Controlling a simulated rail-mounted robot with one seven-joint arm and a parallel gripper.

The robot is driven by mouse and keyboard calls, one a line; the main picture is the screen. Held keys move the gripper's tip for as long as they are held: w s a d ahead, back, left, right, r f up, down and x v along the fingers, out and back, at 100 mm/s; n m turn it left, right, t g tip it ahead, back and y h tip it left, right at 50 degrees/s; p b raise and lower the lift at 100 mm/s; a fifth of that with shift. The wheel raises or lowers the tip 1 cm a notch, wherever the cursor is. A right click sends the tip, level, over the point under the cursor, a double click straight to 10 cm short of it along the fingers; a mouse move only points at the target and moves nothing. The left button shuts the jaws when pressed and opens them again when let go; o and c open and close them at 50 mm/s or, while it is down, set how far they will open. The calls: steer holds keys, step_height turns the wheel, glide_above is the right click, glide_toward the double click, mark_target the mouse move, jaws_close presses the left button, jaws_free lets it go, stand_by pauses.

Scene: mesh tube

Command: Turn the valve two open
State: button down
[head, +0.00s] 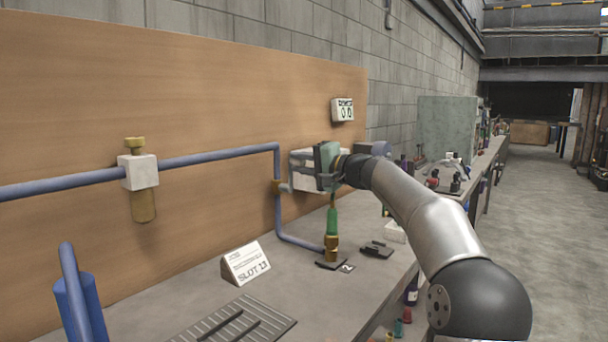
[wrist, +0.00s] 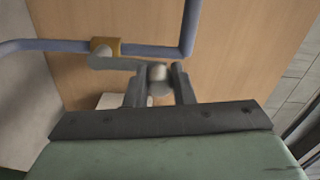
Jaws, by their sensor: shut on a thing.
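A brass valve (head: 277,186) sits on the upright run of the blue pipe (head: 278,218) in front of the wooden board. In the wrist view the valve body (wrist: 106,46) shows at upper left, with a grey lever (wrist: 125,63) running roughly alongside the pipe. The lever ends in a round grey knob (wrist: 158,78) between the two dark fingers. My gripper (head: 297,171) has its fingers shut on this knob, and its fingertips (wrist: 158,85) flank it closely. No number is readable on the valve.
A white block with a brass fitting (head: 138,172) is on the pipe at left. Below my gripper stand a green and brass upright piece (head: 331,235) and a small card marked 2 (head: 345,267). A SLOT 13 sign (head: 246,263) stands on the bench. A display (head: 342,109) hangs above.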

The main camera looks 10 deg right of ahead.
steer(key=shift+s+a+f, duration=0.1)
stand_by(0.4)
steer(key=c, duration=1.2)
jaws_free()
steer(key=shift+c, duration=0.2)
steer(key=b+v, duration=0.1)
steer(key=v, duration=1.6)
steer(key=shift+s+b, duration=0.2)
steer(key=shift+b, duration=0.15)
